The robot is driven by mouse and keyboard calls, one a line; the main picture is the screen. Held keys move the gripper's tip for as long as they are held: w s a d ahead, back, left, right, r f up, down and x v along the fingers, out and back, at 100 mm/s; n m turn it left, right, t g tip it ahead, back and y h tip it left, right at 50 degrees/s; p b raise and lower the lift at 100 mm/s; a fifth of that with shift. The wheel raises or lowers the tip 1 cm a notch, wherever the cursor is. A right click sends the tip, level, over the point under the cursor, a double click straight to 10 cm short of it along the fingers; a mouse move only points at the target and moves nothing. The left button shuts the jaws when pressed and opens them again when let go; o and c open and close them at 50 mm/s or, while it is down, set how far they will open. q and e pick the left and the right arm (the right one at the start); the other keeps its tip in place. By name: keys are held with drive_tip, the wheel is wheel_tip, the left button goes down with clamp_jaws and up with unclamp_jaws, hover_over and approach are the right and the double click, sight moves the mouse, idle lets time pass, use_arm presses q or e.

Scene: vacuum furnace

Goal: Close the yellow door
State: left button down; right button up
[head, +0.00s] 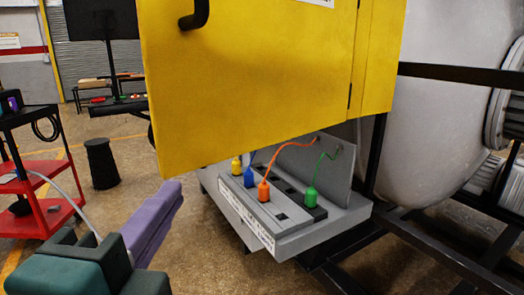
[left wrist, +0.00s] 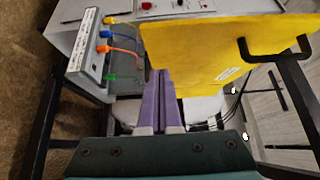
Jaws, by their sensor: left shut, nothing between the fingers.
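The yellow door (head: 255,85) stands open, hinged at its right side on a narrow yellow frame (head: 380,60). Its black handle (head: 195,14) is at the upper left in the head view. The door (left wrist: 205,50) and its handle (left wrist: 275,52) also show in the left wrist view. My left gripper (head: 174,190), with purple fingers, is shut and empty, just below the door's lower left corner in the head view. In the left wrist view its fingertips (left wrist: 159,74) are at the door's edge; I cannot tell if they touch. My right gripper is not in view.
A grey panel (head: 270,225) with coloured plugs and cables sits below the door. A large grey vessel (head: 435,120) and black frame bars (head: 420,240) are at the right. A red cart (head: 45,185) and black stool (head: 102,163) stand left, with open floor between.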

sight(179, 156)
use_arm(q)
drive_tip(key=w, duration=0.2)
drive_tip(key=w+a+p, duration=0.1)
drive_tip(key=w, duration=0.1)
drive_tip(key=w+a, duration=0.1)
drive_tip(key=w, duration=0.1)
drive_tip(key=shift+w+a+p, duration=0.1)
drive_tip(key=shift+w+p, duration=0.25)
drive_tip(key=shift+w+a, duration=0.3)
drive_tip(key=shift+a, duration=0.1)
